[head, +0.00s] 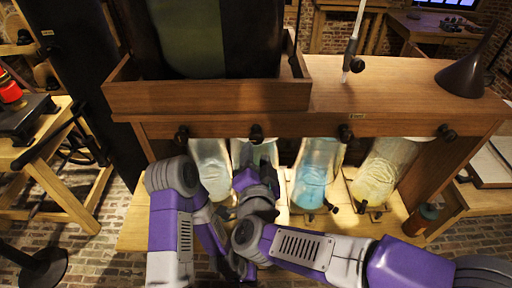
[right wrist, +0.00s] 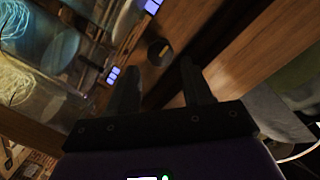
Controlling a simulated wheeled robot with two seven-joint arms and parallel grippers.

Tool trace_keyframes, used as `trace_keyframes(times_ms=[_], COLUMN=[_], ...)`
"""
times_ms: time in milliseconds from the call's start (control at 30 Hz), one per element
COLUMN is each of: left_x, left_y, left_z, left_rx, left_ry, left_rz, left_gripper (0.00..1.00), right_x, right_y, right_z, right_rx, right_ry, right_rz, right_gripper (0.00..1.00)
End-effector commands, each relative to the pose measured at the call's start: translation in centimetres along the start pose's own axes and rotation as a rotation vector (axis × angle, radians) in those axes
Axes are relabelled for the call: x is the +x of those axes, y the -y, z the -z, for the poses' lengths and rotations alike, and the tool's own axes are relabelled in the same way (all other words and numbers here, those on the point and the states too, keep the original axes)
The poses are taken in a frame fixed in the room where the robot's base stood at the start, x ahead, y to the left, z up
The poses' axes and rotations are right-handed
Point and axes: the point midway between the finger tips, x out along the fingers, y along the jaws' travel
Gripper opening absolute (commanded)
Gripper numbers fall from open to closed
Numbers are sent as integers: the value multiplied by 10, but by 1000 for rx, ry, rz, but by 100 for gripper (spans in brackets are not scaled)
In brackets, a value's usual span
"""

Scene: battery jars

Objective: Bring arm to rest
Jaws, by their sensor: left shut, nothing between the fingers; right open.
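My right arm comes in from the lower right and bends up at the middle of the head view. Its gripper (head: 262,163) is in front of the row of glass jars, below the wooden shelf. In the right wrist view the two dark fingers of this gripper (right wrist: 160,80) stand apart with nothing between them. My left arm rises at the lower left and bends down again. Its gripper (head: 242,268) is low in the middle, shut and partly hidden behind my right arm.
Several glass jars stand under the wooden shelf (head: 390,97): a pale one (head: 213,170), a blue one (head: 314,175) and a yellowish one (head: 382,172). A dark funnel (head: 470,73) and a wooden tray (head: 205,97) are on top.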

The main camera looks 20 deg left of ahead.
Motion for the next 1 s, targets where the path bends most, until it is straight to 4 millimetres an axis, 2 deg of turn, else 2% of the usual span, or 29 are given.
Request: trace_keyframes(times_ms=[133,533,667,767,867,900,967,1000], left_x=[0,0,1,4,7,9,11,12], left_y=[0,0,0,2,3,3,4,5], left_z=[0,0,0,0,0,0,0,1], left_rx=[0,0,0,0,0,0,0,0], left_ry=[0,0,0,0,0,0,0,0], left_rz=[0,0,0,0,0,0,0,0], left_gripper=[0,0,0,0,0,0,0,0], right_x=[-6,-5,4,24,45,50,54,54], right_y=[0,0,-16,-56,-119,-148,-190,-219], right_z=[0,0,-7,-23,-49,-61,-80,-92], right_rx=[-1,-1,-21,-65,-123,-143,-166,-177], right_ry=[0,0,19,72,169,218,297,350], right_rz=[0,-1,-21,-70,-144,-177,-226,-258], right_gripper=[50,50,50,50,50,50,50,50])
